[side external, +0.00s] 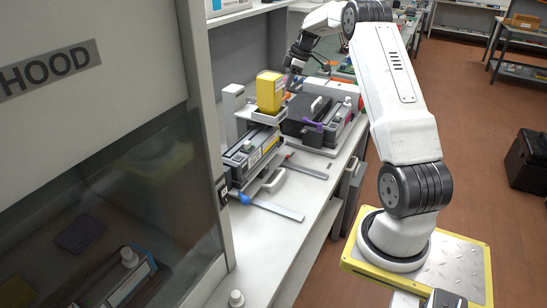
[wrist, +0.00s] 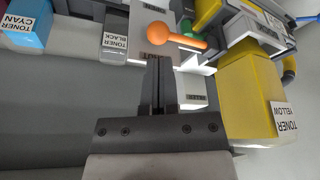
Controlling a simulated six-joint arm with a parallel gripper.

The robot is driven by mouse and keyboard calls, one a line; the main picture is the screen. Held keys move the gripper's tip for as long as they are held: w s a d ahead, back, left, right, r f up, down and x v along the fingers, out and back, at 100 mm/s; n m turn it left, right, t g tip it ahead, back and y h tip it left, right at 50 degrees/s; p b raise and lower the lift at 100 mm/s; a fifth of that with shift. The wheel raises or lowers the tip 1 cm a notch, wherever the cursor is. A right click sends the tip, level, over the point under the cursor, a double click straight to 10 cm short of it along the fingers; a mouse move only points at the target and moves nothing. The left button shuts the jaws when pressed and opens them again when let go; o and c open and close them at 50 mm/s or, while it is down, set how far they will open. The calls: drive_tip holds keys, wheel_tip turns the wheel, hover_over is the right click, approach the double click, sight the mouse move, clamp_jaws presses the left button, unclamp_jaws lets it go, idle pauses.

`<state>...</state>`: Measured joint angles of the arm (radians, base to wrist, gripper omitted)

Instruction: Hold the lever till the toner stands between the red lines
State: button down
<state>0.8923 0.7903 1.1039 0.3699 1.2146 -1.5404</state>
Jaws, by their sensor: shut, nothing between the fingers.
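A lever with an orange ball end (wrist: 175,35) lies just beyond my gripper's fingertips in the wrist view, apart from them as far as I can tell. My gripper (wrist: 160,62) is shut and empty, with its fingers together. In the side view my gripper (side external: 293,80) is small at the back of the bench, behind the yellow toner bottle (side external: 270,92). That bottle, labelled TONER YELLOW, also shows at the right in the wrist view (wrist: 247,95). I cannot make out any red lines or the toner level.
The wrist view shows a black toner bottle (wrist: 115,35) and a cyan one (wrist: 28,25) at upper left. The hood (side external: 120,150) walls the bench's left side. The bench front (side external: 275,245) is mostly clear.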

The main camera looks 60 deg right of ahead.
sight(289, 93)
drive_tip(key=shift+f, duration=2.3)
idle(5.7)
